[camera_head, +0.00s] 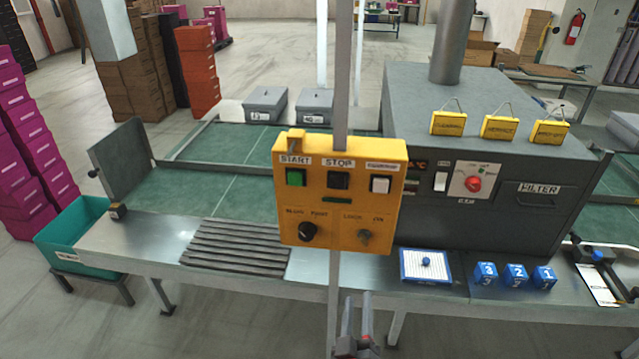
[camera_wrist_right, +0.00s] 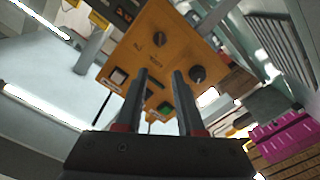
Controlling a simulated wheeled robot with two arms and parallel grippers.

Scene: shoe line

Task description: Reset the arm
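My right gripper (camera_head: 358,300) is at the bottom centre, in front of and below the yellow control box (camera_head: 340,207). Its two dark fingers stand apart with nothing between them, as the right wrist view (camera_wrist_right: 160,85) also shows. The box has a green START button (camera_head: 295,177), a dark STOP button (camera_head: 338,180), a white button (camera_head: 381,184), a black knob (camera_head: 307,231) and a smaller switch (camera_head: 364,236). In the right wrist view the tilted box (camera_wrist_right: 150,48) lies beyond the fingertips, apart from them as far as I can tell. My left gripper is not in view.
A grey filter machine (camera_head: 415,125) stands right of the box's post. On the bench are a slatted mat (camera_head: 236,247), a white pad (camera_head: 425,264) and blue numbered cubes (camera_head: 515,275). A teal bin (camera_head: 80,235) is at left. The floor in front is mostly clear.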

